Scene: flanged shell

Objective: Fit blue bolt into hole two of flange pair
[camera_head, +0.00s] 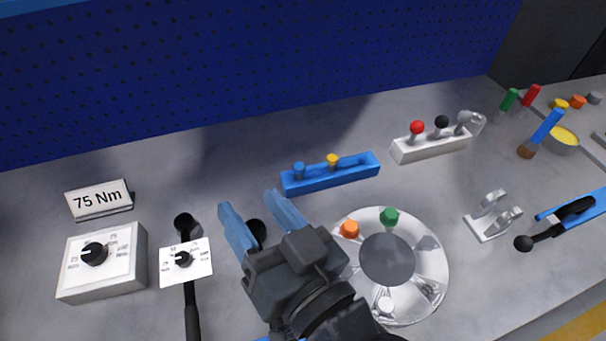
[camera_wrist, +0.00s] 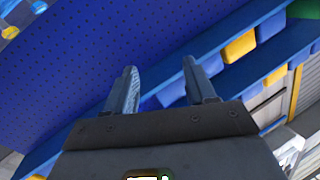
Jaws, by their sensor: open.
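A blue bolt (camera_head: 299,170) stands upright in the left part of the blue rack (camera_head: 356,177), beside a yellow bolt (camera_head: 333,160). The round grey flange (camera_head: 437,285) lies to the right of my gripper. It carries an orange bolt (camera_head: 349,229), a green bolt (camera_head: 389,216) and a pale bolt (camera_head: 385,304). My arm covers its left edge, and I cannot tell which hole is hole two. My gripper (camera_head: 248,203) is open and empty, to the left of the blue rack. In the wrist view its fingers (camera_wrist: 160,72) are apart with nothing between them.
A white rack (camera_head: 432,145) with red and black-topped bolts stands at the back right. A "75 Nm" sign (camera_head: 99,200), a dial box (camera_head: 105,262) and a dial-headed tool (camera_head: 186,262) are at left. A grey bracket (camera_head: 492,217) and a blue-and-black tool (camera_head: 575,207) lie right.

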